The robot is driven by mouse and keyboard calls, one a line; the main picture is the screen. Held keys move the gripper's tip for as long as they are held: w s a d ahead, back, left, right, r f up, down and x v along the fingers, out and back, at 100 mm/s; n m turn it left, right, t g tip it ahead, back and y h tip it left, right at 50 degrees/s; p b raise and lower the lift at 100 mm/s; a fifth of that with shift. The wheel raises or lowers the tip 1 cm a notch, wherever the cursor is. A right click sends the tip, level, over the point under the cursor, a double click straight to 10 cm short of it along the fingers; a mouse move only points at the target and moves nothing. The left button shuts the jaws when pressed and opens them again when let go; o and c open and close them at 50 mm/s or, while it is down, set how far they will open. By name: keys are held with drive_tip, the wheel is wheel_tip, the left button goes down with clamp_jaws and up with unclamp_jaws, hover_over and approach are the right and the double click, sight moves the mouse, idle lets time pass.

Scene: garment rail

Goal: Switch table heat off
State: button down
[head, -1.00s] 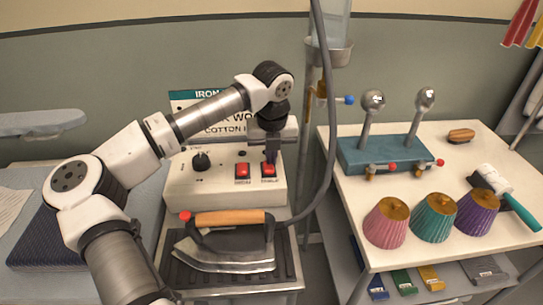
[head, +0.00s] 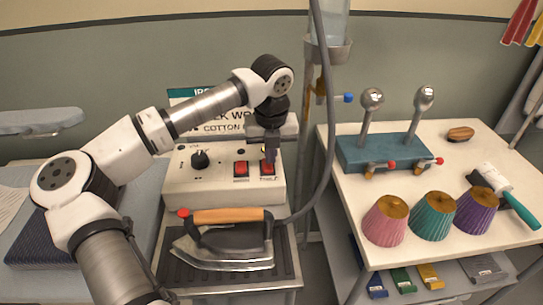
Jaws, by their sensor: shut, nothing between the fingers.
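The white control box (head: 224,190) stands behind the iron, with a black dial (head: 200,160) on its left. It has two red rocker switches: the left switch (head: 241,168) and the right switch (head: 267,168), whose label appears to read TABLE. My gripper (head: 269,158) is shut and empty, pointing down at the upper part of the right switch. It partly covers that switch; I cannot tell whether it touches it or which way the switch is tipped. A small yellow spot shows beside my fingers, partly hidden.
An iron (head: 226,240) with a wooden handle rests on a dark ribbed pad in front of the box. A grey hose (head: 328,120) hangs just right of my gripper. A white table (head: 440,160) at right holds a teal steam fixture (head: 384,152) and several pleated cups.

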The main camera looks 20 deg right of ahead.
sight(271, 172)
wheel_tip(271, 172, up, 13)
drive_tip(key=s+b, duration=0.1)
drive_tip(key=b, duration=0.1)
drive_tip(key=shift+s+a+f, duration=0.15)
drive_tip(key=shift+s+a, duration=0.05)
drive_tip(key=shift+s, duration=0.1)
drive_tip(key=shift+s+d, duration=0.1)
